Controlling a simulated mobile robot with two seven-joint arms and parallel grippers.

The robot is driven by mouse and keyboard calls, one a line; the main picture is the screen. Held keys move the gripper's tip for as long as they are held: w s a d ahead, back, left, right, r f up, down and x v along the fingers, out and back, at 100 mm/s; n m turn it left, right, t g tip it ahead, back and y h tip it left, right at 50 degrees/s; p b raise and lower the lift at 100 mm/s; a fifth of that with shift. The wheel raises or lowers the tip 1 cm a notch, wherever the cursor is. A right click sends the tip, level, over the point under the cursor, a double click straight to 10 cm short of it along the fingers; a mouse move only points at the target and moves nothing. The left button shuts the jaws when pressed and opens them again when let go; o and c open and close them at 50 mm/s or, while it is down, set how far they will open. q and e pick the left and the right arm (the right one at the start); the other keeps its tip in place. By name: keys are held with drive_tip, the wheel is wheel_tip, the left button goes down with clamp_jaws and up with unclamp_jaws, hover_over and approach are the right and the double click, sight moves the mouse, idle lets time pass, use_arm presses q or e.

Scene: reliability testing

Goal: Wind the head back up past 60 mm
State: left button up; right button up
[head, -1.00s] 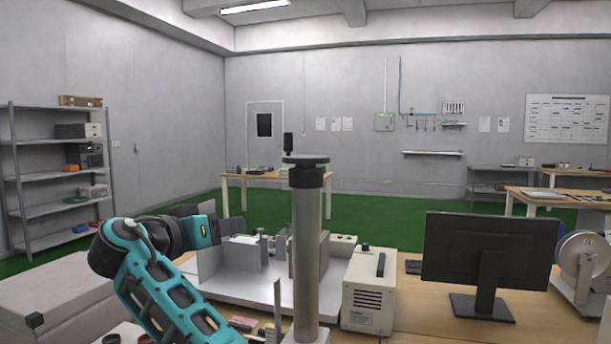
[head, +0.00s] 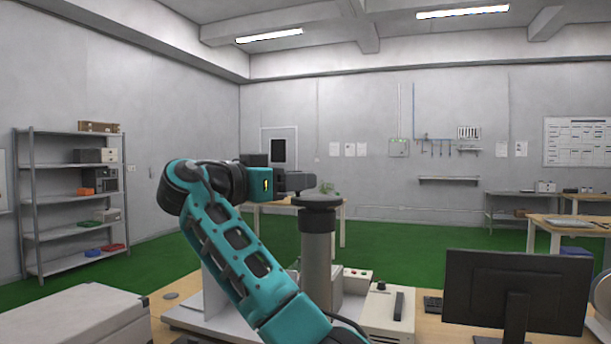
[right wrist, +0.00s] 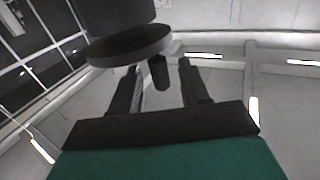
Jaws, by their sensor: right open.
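A grey column (head: 318,248) of the test stand rises mid-picture in the head view, with a dark handwheel disc (head: 320,200) on top. The disc also shows in the right wrist view (right wrist: 128,47), where its dark crank knob (right wrist: 159,74) sits between the two fingers. My right gripper (head: 302,182) reaches in from the left at the height of the wheel top. It is open in the right wrist view (right wrist: 158,82), with gaps visible beside the knob. The moving head and any mm readout cannot be made out. My left gripper is not in view.
A cream box (head: 390,310) with a dark handle stands right of the column, then a black monitor (head: 515,290). A light case (head: 75,318) lies at lower left. My teal right arm covers much of the stand. Shelves (head: 75,200) stand far left.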

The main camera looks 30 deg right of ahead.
drive_tip(key=shift+x, duration=1.6)
clamp_jaws()
